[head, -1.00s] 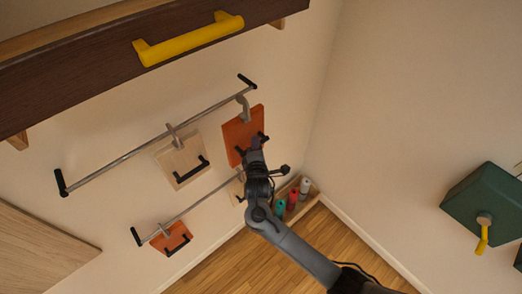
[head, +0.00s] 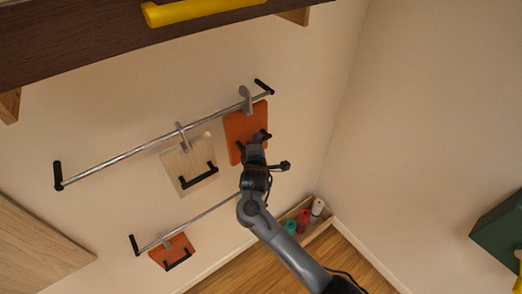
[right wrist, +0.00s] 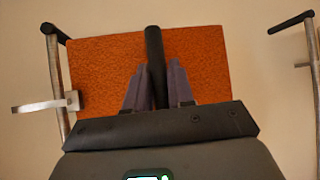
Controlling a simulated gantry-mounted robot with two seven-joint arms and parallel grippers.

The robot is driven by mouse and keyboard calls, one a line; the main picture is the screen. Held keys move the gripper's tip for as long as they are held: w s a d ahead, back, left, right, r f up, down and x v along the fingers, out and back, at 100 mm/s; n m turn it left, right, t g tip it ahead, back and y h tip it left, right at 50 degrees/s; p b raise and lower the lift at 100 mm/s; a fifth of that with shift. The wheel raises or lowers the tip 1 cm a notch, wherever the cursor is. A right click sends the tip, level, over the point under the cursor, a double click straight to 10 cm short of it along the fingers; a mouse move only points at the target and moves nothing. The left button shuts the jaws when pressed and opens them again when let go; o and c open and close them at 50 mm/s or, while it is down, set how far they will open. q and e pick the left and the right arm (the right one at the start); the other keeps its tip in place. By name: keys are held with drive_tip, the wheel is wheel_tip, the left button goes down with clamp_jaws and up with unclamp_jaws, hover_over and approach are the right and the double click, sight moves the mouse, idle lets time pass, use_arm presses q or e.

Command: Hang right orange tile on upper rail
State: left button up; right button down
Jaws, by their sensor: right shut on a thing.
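The right orange tile (head: 245,128) has a grey hook (head: 245,98) at its top and a black handle. It is at the right end of the upper rail (head: 120,157), close to the wall. My right gripper (head: 254,148) is shut on that handle. In the right wrist view the fingers (right wrist: 157,85) stand on both sides of the handle (right wrist: 154,45), in front of the tile (right wrist: 205,65). There the hook (right wrist: 40,105) crosses the rail (right wrist: 55,75). I cannot tell whether it bears on the rail. My left gripper is not in view.
A pale wooden tile (head: 190,165) hangs on the upper rail to the left. A smaller orange tile (head: 172,252) hangs on the lower rail (head: 205,212). A dark shelf with a yellow handle (head: 205,10) is above. A box of bottles (head: 303,222) stands low right.

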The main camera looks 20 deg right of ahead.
drive_tip(key=shift+w+f+b, duration=0.1)
drive_tip(key=shift+w+b, duration=0.2)
wheel_tip(320, 180, down, 2)
drive_tip(key=shift+f, duration=0.15)
idle(0.4)
drive_tip(key=c, duration=0.9)
unclamp_jaws()
drive_tip(key=shift+f, duration=0.1)
